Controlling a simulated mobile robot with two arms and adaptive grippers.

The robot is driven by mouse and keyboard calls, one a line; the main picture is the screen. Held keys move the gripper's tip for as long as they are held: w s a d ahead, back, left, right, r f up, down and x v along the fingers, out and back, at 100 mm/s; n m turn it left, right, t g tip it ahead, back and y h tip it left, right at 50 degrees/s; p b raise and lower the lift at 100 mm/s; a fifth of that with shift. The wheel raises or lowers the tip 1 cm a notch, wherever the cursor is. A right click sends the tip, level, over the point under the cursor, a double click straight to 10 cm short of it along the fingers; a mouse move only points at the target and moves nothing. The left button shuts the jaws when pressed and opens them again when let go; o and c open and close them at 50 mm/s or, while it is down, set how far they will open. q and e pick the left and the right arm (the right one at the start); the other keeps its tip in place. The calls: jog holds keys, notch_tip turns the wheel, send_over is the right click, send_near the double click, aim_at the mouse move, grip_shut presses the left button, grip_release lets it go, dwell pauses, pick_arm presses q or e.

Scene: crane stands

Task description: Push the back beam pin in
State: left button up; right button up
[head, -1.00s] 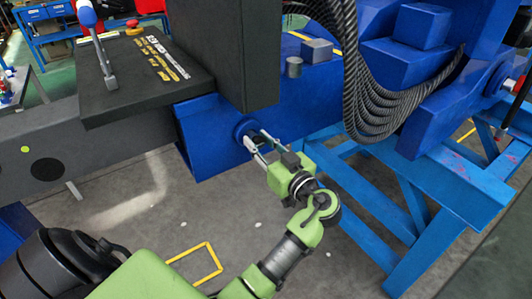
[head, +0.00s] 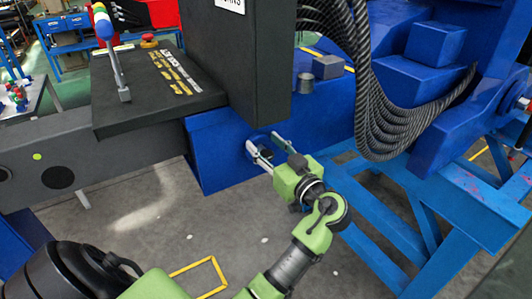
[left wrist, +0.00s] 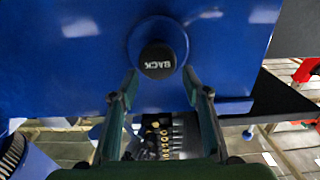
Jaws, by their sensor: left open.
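The back beam pin (left wrist: 158,60) shows in the left wrist view as a round black end marked "BACK". It sits in a round blue collar on the face of the blue beam (left wrist: 70,60). My left gripper (left wrist: 160,76) is open, with one finger on each side just below the pin end. I cannot tell whether the fingers touch the beam. In the head view my left gripper (head: 263,141) reaches the end of the blue beam (head: 222,150), at the collar. How far the pin sticks out is unclear. My right gripper is not in view.
A dark upright block (head: 235,60) stands just above the gripper. A black console with a lever (head: 118,60) is at the left. Hanging grey hoses (head: 385,125) and a light-blue stand (head: 420,205) are at the right.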

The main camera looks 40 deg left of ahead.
pick_arm(q)
notch_tip(320, 180, up, 7)
jog(key=shift+r, duration=0.1)
dwell(0.7)
